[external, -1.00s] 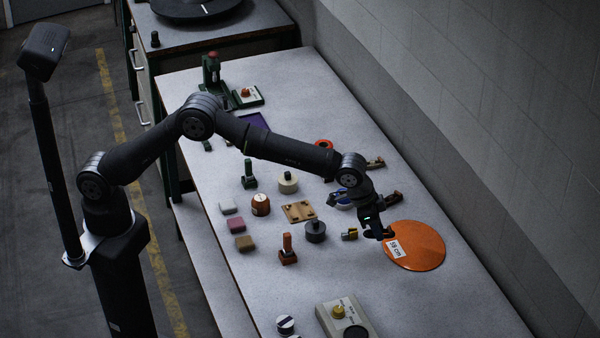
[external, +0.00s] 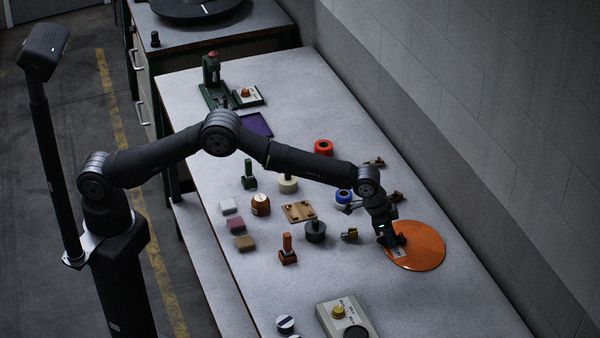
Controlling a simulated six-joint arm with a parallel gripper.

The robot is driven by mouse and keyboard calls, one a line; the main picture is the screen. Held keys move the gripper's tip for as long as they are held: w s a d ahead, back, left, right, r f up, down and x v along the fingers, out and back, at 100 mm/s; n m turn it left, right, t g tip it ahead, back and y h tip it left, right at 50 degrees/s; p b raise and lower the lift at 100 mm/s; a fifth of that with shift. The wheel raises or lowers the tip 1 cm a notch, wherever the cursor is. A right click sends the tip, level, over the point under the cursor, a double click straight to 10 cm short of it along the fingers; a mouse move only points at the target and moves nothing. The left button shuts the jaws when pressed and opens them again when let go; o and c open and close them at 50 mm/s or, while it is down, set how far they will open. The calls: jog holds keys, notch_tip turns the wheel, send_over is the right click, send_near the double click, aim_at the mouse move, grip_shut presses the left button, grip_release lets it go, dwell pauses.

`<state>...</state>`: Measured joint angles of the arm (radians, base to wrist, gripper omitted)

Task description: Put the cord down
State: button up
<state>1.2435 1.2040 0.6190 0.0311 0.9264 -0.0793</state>
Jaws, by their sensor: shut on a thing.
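My gripper (external: 394,243) is low at the left part of a flat orange disc (external: 425,248) on the bench, pointing down. Its jaws are shut on the cord, but the cord is too small and dark to make out against the fingers. A white label on the disc's left side is now partly covered by my gripper. I cannot tell whether the cord touches the disc.
Left of my gripper are a small yellow-and-dark piece (external: 349,234), a dark knobbed weight (external: 315,231) and a wooden plate (external: 299,212). A blue roll (external: 343,196) and red roll (external: 323,147) lie behind. A control box (external: 343,318) stands in front. Bare bench lies right of it.

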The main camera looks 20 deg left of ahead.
aim_at(397, 236)
jog(key=shift+f, duration=0.1)
jog(key=o, duration=0.9)
jog(key=shift+o, duration=0.2)
jog(key=v, duration=1.2)
jog(key=x, duration=1.2)
jog(key=shift+f, duration=0.1)
notch_tip(397, 236, up, 3)
jog(key=shift+f, duration=0.15)
jog(key=shift+r, duration=0.6)
